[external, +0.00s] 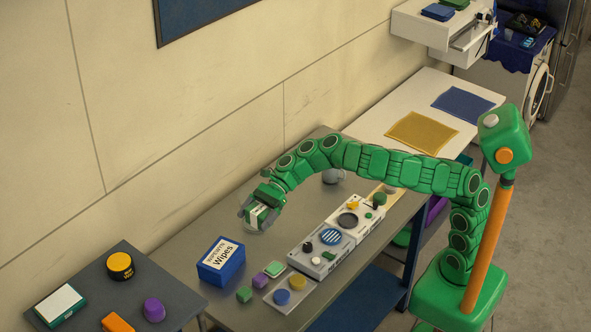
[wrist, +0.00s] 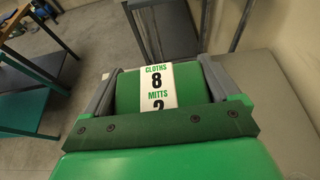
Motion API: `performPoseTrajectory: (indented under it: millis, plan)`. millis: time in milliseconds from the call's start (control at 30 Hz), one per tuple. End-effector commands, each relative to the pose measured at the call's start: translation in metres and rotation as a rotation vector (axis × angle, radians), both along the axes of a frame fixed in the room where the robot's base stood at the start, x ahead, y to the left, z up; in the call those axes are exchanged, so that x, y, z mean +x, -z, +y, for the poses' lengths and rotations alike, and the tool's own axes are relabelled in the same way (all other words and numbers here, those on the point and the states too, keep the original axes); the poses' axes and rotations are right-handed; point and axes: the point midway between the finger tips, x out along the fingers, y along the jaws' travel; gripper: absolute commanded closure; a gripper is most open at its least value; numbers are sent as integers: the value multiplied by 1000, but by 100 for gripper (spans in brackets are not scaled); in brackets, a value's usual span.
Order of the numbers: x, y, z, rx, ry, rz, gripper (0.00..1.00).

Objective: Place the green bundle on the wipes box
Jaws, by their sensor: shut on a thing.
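The green bundle (external: 259,215) has a white label and hangs in the air above the grey table. In the wrist view the bundle (wrist: 190,88) fills the space between the fingers, and its label reads "CLOTHS 8 MITTS 2". My gripper (external: 258,217) is shut on it, with a grey finger on each side; the fingers also show in the wrist view (wrist: 157,80). The wipes box (external: 220,262) is blue with a white "Wipes" label on top. It stands on the table, nearer the camera and left of my gripper, apart from the bundle. I cannot make it out in the wrist view.
Right of the box lie small green (external: 244,294) and purple blocks and a pale tray (external: 291,294) with round pieces. A dark side table (external: 118,283) stands at left. The wall runs behind.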

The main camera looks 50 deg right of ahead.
Motion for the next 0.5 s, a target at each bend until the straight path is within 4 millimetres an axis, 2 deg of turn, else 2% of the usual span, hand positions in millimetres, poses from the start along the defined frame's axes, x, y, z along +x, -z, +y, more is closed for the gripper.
performPoseTrajectory:
  millis: [100, 267, 500]
  plan:
    - [0, 12, 1, 0, -1, 1, 45]
    - [1, 19, 2, 0, -1, 0, 45]
    - [13, 28, 12, 2, -5, 4, 45]
